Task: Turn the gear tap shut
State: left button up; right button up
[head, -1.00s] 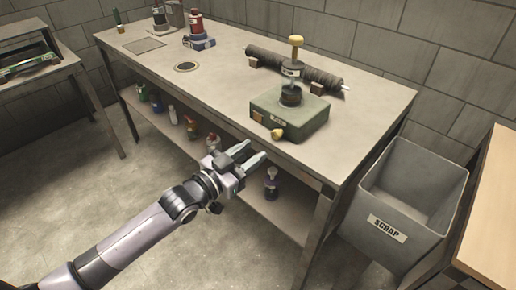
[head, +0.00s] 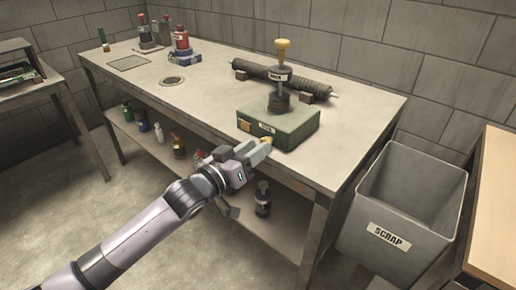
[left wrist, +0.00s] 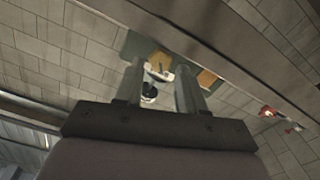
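A green box (head: 290,128) with a label stands on the bench near its front edge, with a dark upright cylinder (head: 279,98) and yellow knob (head: 282,46) on top. The yellow gear tap (head: 268,141) is on the box's front, mostly hidden by my left gripper (head: 262,150). In the left wrist view the two fingers (left wrist: 158,82) stand apart, and a yellowish piece (left wrist: 160,61), likely the tap, shows between the fingertips against the green box (left wrist: 138,46). I cannot tell whether they touch it. My right gripper is not in view.
A dark mesh roll (head: 285,78) lies on blocks behind the box. A grey scrap bin (head: 395,255) stands right of the bench. Several bottles stand on the lower shelf (head: 200,182).

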pick_arm(q)
jog(key=shift+x, duration=0.9)
grip_shut()
